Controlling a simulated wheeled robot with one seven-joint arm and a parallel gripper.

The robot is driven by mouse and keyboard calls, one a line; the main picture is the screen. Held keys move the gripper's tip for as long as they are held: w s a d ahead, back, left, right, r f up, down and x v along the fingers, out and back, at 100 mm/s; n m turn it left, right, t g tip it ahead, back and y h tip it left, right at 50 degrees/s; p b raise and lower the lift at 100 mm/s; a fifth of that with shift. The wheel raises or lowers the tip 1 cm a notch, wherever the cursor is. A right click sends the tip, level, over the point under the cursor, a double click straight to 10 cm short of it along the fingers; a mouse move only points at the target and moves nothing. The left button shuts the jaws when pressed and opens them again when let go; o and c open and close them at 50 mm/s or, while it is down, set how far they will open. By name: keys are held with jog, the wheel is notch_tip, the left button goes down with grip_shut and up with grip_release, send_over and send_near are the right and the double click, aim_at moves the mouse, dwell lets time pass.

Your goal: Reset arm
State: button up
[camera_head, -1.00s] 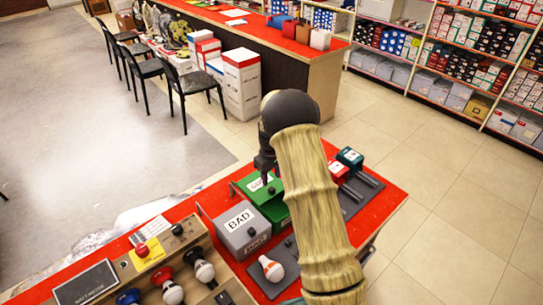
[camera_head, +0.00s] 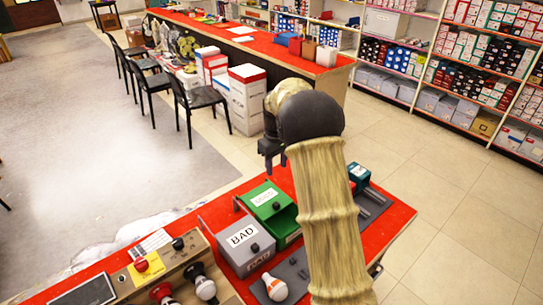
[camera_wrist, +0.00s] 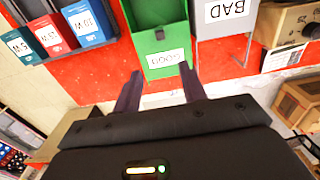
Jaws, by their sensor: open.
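My arm rises over the red table, and my gripper (camera_head: 272,158) hangs in the air beyond the boxes in the head view, largely hidden behind the wrist. In the wrist view its two fingers (camera_wrist: 158,88) are apart with nothing between them. A green box (camera_head: 268,206) with a white label stands on the table; the wrist view shows its label reading GOOD (camera_wrist: 165,58). A grey box (camera_head: 243,243) marked BAD stands to its left. A white bulb with an orange band (camera_head: 274,287) lies on a dark mat in front of the grey box.
A wooden test panel (camera_head: 175,272) with bulbs in sockets stands at the left. Small teal, red and blue boxes (camera_wrist: 85,22) show in the wrist view. Chairs (camera_head: 203,98), white cartons (camera_head: 246,95) and a long red counter (camera_head: 260,45) stand behind. Tiled floor lies right.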

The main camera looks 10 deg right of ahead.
jog(key=s+a+m+t, duration=0.2)
jog(key=s+m, duration=0.3)
jog(key=s, duration=2.3)
jog(key=shift+s+a+r+t, duration=0.3)
jog(key=shift+s+a, duration=0.1)
